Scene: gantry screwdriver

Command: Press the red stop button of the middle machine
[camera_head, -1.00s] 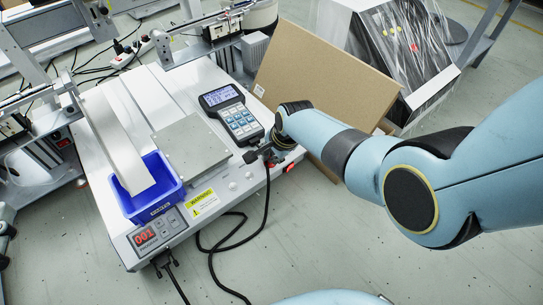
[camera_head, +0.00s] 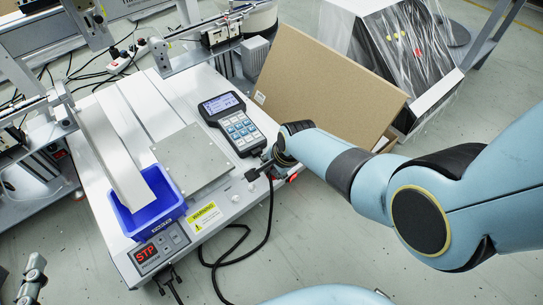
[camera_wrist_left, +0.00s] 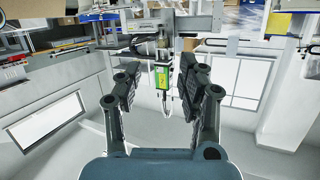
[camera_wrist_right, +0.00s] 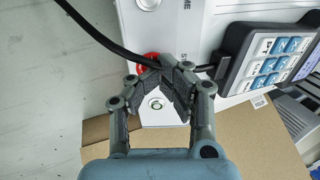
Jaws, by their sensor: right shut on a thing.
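The middle machine (camera_head: 222,190) is a white base with a metal plate, a blue bin (camera_head: 150,205) and a display (camera_head: 145,254) reading STP in red. The red stop button (camera_wrist_right: 148,60) is at its front right corner, partly hidden behind my right fingertips and a black cable (camera_wrist_right: 95,32). My right gripper (camera_wrist_right: 165,66) is at the button, its fingertips together with the cable passing at them; contact with the button cannot be made out. My left gripper (camera_wrist_left: 158,72) is open and empty, away from the machine; a grey finger shows at the head view's lower left (camera_head: 32,280).
A keypad pendant (camera_head: 233,122) lies on the machine's right side, close to my right gripper. Another machine (camera_head: 30,175) stands at left.

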